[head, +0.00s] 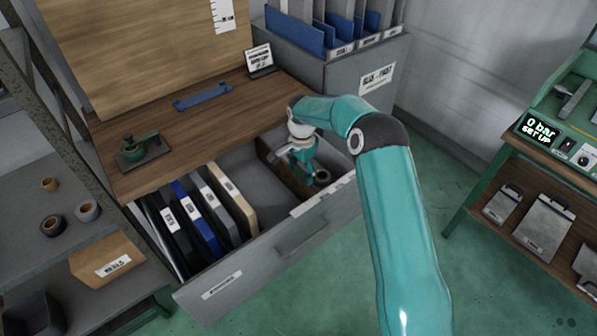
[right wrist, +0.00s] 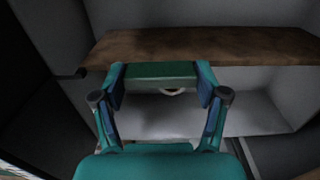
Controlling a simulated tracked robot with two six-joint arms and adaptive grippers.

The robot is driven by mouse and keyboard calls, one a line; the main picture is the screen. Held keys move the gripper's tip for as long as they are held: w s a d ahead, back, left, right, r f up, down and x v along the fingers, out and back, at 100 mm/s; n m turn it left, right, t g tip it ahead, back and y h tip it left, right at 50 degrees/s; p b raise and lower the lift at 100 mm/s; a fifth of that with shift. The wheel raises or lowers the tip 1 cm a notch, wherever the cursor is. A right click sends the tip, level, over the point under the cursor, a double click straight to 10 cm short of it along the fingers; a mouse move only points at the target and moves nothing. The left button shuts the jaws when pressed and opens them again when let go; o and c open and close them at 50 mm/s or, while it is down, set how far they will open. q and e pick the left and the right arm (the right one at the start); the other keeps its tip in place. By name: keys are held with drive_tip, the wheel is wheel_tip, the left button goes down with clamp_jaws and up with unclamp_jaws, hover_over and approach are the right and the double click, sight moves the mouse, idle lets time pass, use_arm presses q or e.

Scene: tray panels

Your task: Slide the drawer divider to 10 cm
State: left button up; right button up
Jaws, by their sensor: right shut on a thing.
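The drawer (head: 275,262) stands open below the wooden worktop. The divider is a brown wooden panel (head: 283,178) across the drawer's inside, partly hidden by my right gripper; in the right wrist view its brown board (right wrist: 190,43) runs across the upper part. My right gripper (head: 305,172) reaches down into the drawer. In the wrist view its fingers (right wrist: 160,84) are shut on a green bar (right wrist: 160,70) in front of the board; I take it as the divider's grip. A white strip (head: 322,196) lies on the drawer's front edge; its marks are unreadable. My left gripper is not in view.
Several upright binders (head: 205,218) fill the drawer's left part. A ring-shaped roll (head: 322,177) lies right of the gripper. A grey file cabinet (head: 345,75) stands behind. The worktop carries a stamp-like tool (head: 137,148) and a blue bar (head: 201,96).

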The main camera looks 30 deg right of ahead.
drive_tip(key=c, duration=0.6)
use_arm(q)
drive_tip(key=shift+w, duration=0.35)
use_arm(e)
drive_tip(key=d, duration=0.5)
drive_tip(key=shift+w, duration=0.25)
drive_tip(key=o, duration=1.7)
